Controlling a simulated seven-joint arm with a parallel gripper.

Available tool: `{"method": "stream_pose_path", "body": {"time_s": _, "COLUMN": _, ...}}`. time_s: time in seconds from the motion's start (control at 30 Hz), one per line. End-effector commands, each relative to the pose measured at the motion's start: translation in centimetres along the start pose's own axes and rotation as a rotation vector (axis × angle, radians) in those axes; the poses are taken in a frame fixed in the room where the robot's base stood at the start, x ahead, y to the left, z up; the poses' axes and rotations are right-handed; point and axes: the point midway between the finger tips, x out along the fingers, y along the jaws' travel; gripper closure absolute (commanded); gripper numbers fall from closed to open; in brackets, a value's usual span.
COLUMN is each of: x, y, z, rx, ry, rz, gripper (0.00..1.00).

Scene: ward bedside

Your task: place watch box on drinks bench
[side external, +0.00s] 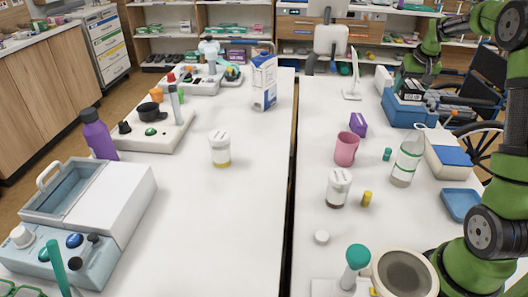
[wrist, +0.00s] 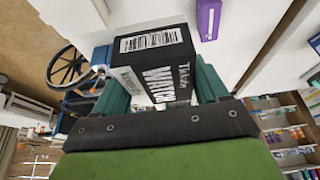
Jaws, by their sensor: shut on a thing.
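The watch box (wrist: 152,48) is black, with a barcode label and the word WATCH on it. My gripper (wrist: 163,82) is shut on it, with a teal finger on either side. In the side view my gripper (side external: 416,76) is at the back right, and the dark watch box (side external: 411,88) shows just above or at a blue bin (side external: 402,112). I cannot tell whether it touches the bin. Two white benches stand side by side, a left one (side external: 240,200) and a right one (side external: 318,110); no label shows which is the drinks bench.
The right bench holds a purple box (side external: 358,124), a pink cup (side external: 346,148), a clear bottle (side external: 407,157), a pill bottle (side external: 339,187) and a blue tray (side external: 461,204). The left bench holds a carton (side external: 264,82) and a purple bottle (side external: 98,134). A dark gap separates the benches.

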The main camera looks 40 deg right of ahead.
Motion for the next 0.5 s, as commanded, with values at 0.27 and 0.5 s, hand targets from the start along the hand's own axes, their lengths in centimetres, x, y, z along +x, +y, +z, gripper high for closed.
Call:
{"method": "stream_pose_path", "body": {"time_s": 0.27, "x": -1.1, "y": -4.3, "z": -0.5, "rx": -0.073, "ry": -0.002, "rz": -0.028, "gripper": 0.6}}
{"method": "stream_pose_path", "body": {"time_s": 0.5, "x": -1.3, "y": -12.2, "z": 0.2, "rx": -0.202, "ry": -0.005, "rz": -0.078, "gripper": 0.6}}
